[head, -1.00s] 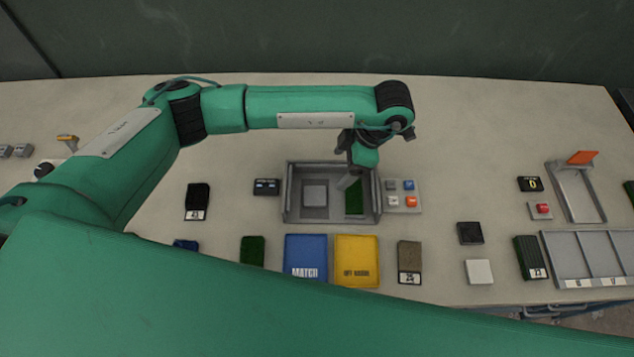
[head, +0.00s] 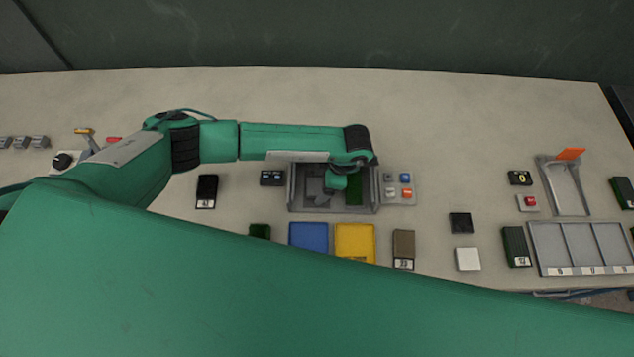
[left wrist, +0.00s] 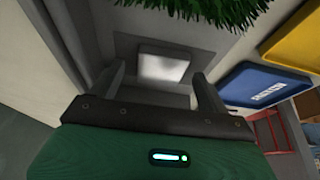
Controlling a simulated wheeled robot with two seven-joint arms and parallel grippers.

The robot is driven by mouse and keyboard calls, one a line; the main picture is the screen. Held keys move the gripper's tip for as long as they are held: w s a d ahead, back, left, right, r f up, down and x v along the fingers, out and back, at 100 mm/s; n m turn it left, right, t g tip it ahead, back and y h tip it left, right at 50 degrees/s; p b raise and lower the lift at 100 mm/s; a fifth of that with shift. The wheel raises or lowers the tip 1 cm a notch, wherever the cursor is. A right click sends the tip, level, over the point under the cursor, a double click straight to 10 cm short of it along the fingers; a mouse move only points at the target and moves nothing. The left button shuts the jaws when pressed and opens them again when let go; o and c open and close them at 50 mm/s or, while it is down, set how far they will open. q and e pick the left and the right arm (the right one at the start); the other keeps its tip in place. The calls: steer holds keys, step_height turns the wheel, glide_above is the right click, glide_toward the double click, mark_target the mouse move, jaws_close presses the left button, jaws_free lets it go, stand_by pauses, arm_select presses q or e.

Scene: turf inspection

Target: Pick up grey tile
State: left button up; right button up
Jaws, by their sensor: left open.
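The grey tile (left wrist: 162,68) is a light square lying flat on the floor of an open grey box (head: 291,190). In the left wrist view it lies between and beyond my left gripper's fingertips (left wrist: 157,77), which are apart with nothing between them. In the head view my left gripper (head: 322,191) is low over the left half of the box and partly covers the tile. I cannot tell how far above the tile the fingertips are. My right gripper is not in view.
Green turf (head: 354,190) fills the box's right side. A button panel (head: 399,198) adjoins it on the right. Blue (head: 309,237) and yellow (head: 355,240) trays lie in front. A brown sample (head: 403,244), a white tile (head: 468,259) and a divided tray (head: 548,247) are farther right.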

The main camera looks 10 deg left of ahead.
arm_select(q)
steer(key=shift+f, duration=0.25)
steer(key=c, duration=1.1)
steer(key=shift+r, duration=0.1)
